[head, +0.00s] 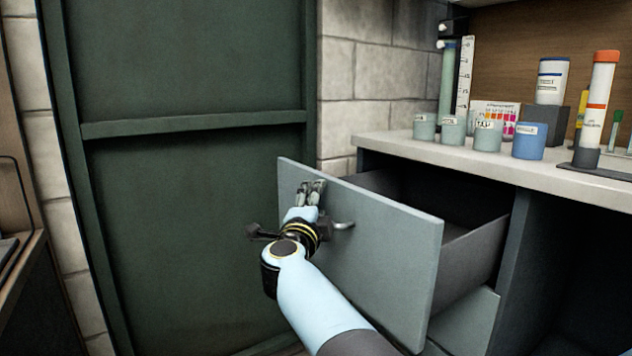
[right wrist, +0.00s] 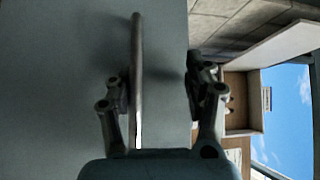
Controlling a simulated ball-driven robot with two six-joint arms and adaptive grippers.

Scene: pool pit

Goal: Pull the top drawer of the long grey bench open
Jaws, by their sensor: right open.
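The top drawer (head: 390,255) of the long grey bench (head: 480,163) stands pulled well out, with its dark inside showing behind the grey front. Its metal bar handle (head: 344,225) is partly hidden behind my right arm in the head view. My right gripper (head: 311,192) is at the drawer front. In the right wrist view the handle (right wrist: 137,75) runs between the two open fingers of my right gripper (right wrist: 160,105), close to the left finger. The fingers are not shut on it. My left gripper is not in view.
A dark green door (head: 190,190) stands left of the drawer. Several jars (head: 487,135), a blue jar (head: 529,141), tubes and a test chart (head: 496,115) stand on the bench top. A lower drawer front (head: 465,325) shows under the open drawer.

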